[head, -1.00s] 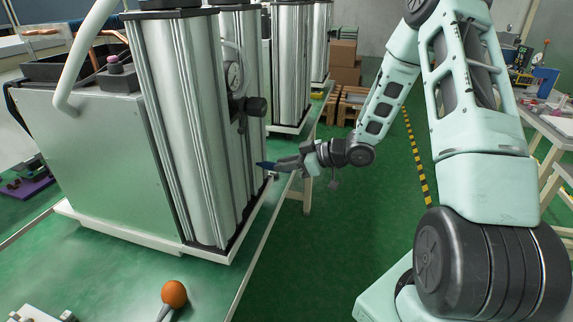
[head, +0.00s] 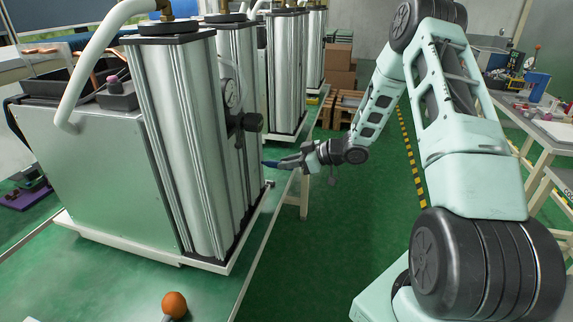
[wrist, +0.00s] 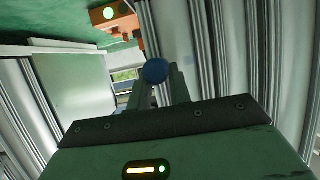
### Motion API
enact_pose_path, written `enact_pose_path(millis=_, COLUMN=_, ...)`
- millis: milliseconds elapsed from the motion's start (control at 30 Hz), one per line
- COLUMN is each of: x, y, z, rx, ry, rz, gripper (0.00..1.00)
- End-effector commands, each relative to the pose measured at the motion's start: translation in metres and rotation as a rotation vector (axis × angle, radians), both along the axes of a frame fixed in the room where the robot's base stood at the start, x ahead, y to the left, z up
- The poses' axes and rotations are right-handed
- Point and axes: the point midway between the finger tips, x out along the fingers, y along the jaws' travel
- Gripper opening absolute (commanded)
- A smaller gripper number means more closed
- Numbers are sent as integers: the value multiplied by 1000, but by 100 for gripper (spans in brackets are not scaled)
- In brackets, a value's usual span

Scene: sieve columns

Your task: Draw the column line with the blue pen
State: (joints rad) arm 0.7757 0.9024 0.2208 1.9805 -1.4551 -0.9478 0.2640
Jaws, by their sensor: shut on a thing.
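The blue pen (head: 271,164) is held in my gripper (head: 290,162), roughly level, with its point toward the left. In the wrist view its round blue end (wrist: 156,71) shows between the two fingers. The silver ribbed columns (head: 180,140) stand upright in a row. The pen's point is close to the right side of the second column (head: 236,70), below a black knob. I cannot tell whether it touches. No drawn line can be made out on the columns.
A gauge (head: 231,93) and a black knob (head: 246,122) stick out from the columns just above the pen. A white base frame (head: 150,254) runs under them. An orange ball-topped object (head: 174,304) lies in front.

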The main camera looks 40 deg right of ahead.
Motion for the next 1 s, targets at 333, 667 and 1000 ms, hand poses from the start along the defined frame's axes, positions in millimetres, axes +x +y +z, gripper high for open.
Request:
enact_pose_path(millis=333, x=7, y=-7, z=1, rx=-1, ry=2, rz=0, gripper=0)
enact_pose_path(millis=667, x=-6, y=12, z=0, rx=2, ry=3, rz=2, gripper=0)
enact_pose_path(millis=1000, x=-16, y=27, z=0, rx=2, ry=-1, rz=3, gripper=0)
